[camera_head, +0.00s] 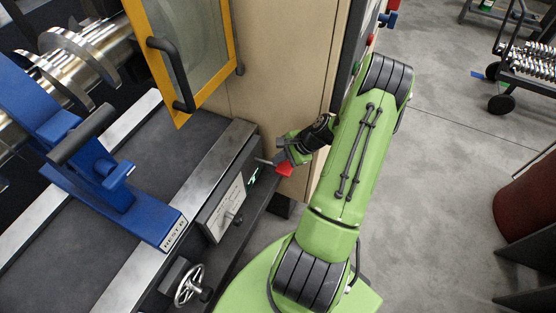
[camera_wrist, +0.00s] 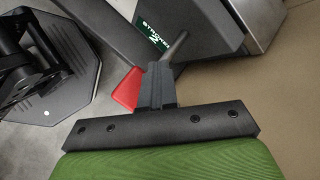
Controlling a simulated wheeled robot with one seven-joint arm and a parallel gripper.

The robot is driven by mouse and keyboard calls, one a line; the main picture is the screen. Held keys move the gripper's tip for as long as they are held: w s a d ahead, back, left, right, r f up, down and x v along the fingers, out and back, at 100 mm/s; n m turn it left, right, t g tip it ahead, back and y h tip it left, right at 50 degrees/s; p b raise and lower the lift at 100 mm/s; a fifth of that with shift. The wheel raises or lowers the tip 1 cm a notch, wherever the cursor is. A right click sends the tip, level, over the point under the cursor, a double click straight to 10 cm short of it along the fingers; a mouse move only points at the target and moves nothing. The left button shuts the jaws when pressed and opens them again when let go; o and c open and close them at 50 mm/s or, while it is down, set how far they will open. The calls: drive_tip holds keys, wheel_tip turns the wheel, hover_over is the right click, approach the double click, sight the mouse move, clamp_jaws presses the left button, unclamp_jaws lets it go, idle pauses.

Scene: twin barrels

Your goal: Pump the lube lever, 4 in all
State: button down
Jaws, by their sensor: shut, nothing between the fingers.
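The lube lever (camera_head: 264,161) is a short metal rod sticking out of the dark machine front; in the wrist view its rod (camera_wrist: 175,46) meets my fingertips. A red piece (camera_head: 285,170), seemingly the lever's grip, shows beside my fingers; in the wrist view this red part (camera_wrist: 126,90) lies left of them, partly hidden. My gripper (camera_head: 281,157) is shut and empty, at the lever; its closed fingers (camera_wrist: 157,85) overlap the rod in view, and I cannot tell whether they touch. A dark green display (camera_wrist: 154,33) beside the lever reads "STROKES 2".
A blue clamp-like fixture (camera_head: 125,195) stands on the machine bed. A handwheel (camera_head: 188,286) sits lower on the front. A yellow-framed door (camera_head: 176,60) with a black handle hangs above. Beige cabinet panels (camera_head: 285,75) rise behind my gripper.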

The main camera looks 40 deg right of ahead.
drive_tip(key=shift+w+r+p, duration=0.1)
drive_tip(key=shift+r+p, duration=0.4)
drive_tip(key=shift+r, duration=0.3)
drive_tip(key=shift+r, duration=0.1)
drive_tip(key=r+p, duration=0.2)
drive_tip(key=r, duration=0.1)
drive_tip(key=r+p, duration=0.1)
drive_tip(key=p, duration=0.1)
drive_tip(key=shift+w+a+r, duration=0.15)
drive_tip(key=shift+w+r, duration=0.2)
drive_tip(key=shift+r, duration=0.05)
